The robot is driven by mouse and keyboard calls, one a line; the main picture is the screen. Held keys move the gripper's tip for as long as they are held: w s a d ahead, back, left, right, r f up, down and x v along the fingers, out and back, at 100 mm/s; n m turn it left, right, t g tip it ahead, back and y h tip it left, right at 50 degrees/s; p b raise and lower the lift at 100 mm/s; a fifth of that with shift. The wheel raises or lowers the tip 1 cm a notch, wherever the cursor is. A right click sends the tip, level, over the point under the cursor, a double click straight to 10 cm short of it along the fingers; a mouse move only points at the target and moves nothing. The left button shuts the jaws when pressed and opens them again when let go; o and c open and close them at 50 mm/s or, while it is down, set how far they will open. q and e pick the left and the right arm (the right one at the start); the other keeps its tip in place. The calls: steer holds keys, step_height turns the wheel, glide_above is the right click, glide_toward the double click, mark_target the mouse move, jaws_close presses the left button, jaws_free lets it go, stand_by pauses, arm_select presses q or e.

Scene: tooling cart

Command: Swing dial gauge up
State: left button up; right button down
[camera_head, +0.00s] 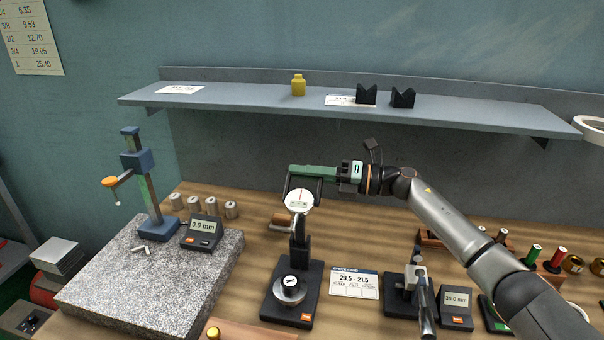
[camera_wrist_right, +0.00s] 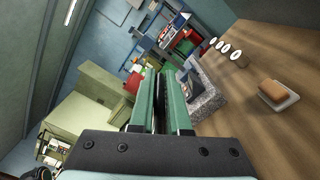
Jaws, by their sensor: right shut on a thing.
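The dial gauge (camera_head: 299,200) has a round white face and sits on a black stand (camera_head: 300,255) with a round silver plate low on its base. The face is upright at the top of the column, with a black frame around its upper sides. My right gripper (camera_head: 302,170) comes in from the right, its green fingers lying level across the top of the gauge. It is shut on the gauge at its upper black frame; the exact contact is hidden. My left gripper is not in view.
A granite plate (camera_head: 105,285) with a blue gauge stand (camera_head: 150,180) and a digital display (camera_head: 202,232) lies to the left. A printed card (camera_head: 354,283) and a second black stand (camera_head: 405,290) are to the right. A shelf (camera_head: 240,108) runs above the bench.

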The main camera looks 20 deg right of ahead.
steer(key=shift+w+d, duration=0.1)
stand_by(0.4)
steer(key=c, duration=0.9)
jaws_free()
steer(key=b+v, duration=0.3)
steer(key=v, duration=0.9)
steer(key=shift+s+d, duration=0.15)
steer(key=shift+s, duration=0.05)
steer(key=shift+f, duration=0.1)
